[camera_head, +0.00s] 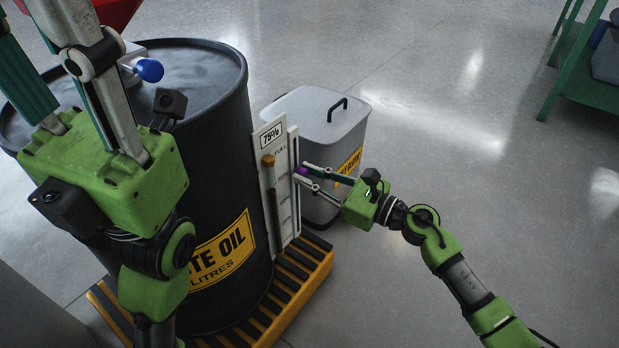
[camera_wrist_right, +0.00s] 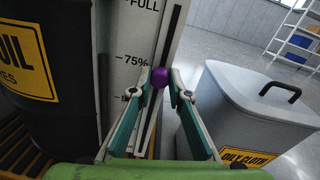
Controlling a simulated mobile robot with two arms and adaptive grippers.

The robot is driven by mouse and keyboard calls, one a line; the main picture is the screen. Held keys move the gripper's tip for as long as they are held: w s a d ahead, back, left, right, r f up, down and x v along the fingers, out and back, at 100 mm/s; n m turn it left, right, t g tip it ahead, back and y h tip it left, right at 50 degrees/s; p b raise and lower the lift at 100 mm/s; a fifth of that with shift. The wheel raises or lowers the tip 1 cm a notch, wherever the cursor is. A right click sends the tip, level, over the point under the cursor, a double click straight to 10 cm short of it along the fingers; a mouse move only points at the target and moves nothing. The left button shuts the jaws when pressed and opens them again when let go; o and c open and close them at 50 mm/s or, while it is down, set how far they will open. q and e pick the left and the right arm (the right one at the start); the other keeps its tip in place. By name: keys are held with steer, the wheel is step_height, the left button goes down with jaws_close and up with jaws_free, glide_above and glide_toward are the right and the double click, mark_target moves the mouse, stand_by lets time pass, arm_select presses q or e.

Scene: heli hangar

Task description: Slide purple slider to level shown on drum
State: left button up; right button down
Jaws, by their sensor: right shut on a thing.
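The purple slider (camera_head: 302,171) is a small round knob on a white upright gauge panel (camera_head: 281,205) beside the black oil drum (camera_head: 222,130). A sign (camera_head: 271,136) on top of the panel reads 75%. My right gripper (camera_head: 300,173) is shut on the slider from the right. In the right wrist view, the slider (camera_wrist_right: 160,77) sits between the fingertips at the slot, slightly below the printed 75% mark (camera_wrist_right: 132,60) in the picture. Whether it lines up exactly is unclear at this angle. My left gripper (camera_head: 62,75) is raised over the drum with fingers apart, tips cut off.
The drum stands on a yellow and black pallet (camera_head: 290,303). A grey oily-cloth bin (camera_head: 318,118) stands close behind my right gripper. A green-framed table (camera_head: 590,90) is at the upper right. The floor at right is clear.

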steer(key=shift+r, duration=0.25)
steer(key=c, duration=1.9)
jaws_free()
steer(key=v, duration=1.2)
steer(key=shift+f, duration=0.1)
